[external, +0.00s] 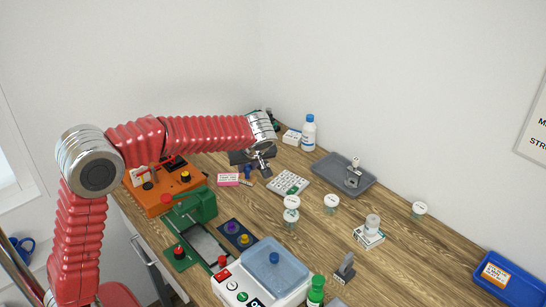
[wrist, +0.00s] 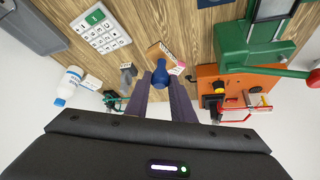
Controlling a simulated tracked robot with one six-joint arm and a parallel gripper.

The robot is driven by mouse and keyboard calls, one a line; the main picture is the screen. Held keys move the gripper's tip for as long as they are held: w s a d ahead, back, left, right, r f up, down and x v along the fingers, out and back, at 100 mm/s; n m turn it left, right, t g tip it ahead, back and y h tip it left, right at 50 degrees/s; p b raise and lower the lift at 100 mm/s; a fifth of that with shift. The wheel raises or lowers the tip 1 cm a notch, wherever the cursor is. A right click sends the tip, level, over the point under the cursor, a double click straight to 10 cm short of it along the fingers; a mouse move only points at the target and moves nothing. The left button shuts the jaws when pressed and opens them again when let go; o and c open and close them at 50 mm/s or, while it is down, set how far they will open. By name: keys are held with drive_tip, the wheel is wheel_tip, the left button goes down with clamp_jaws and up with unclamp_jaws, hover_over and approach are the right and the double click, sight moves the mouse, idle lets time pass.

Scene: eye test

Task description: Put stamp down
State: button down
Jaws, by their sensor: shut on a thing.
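The stamp (wrist: 161,74) has a blue rounded handle and what looks like a wooden block at its far end. In the wrist view my gripper (wrist: 161,88) is shut on the blue handle, with one dark finger on each side. In the external view my gripper (external: 253,164) is over the back left part of the wooden table, and a bit of the stamp's blue handle (external: 248,171) shows below it. The arm and fingers hide most of the stamp there. Whether its base touches the table is hard to tell.
A pink and white box (external: 228,180) lies close by the gripper. An orange box (external: 166,191) and a green press (external: 195,207) stand nearer the left edge. A white keypad-like tray (external: 288,184) is to the right, a white bottle (external: 308,134) behind. Bare wood shows between them.

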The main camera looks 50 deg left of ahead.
sight(248, 179)
drive_tip(key=shift+f, duration=2.5)
drive_tip(key=shift+f, duration=0.1)
drive_tip(key=shift+f, duration=2.4)
drive_tip(key=c, duration=1.5)
unclamp_jaws()
drive_tip(key=shift+f, duration=0.1)
drive_tip(key=shift+c, duration=0.2)
drive_tip(key=v, duration=1.2)
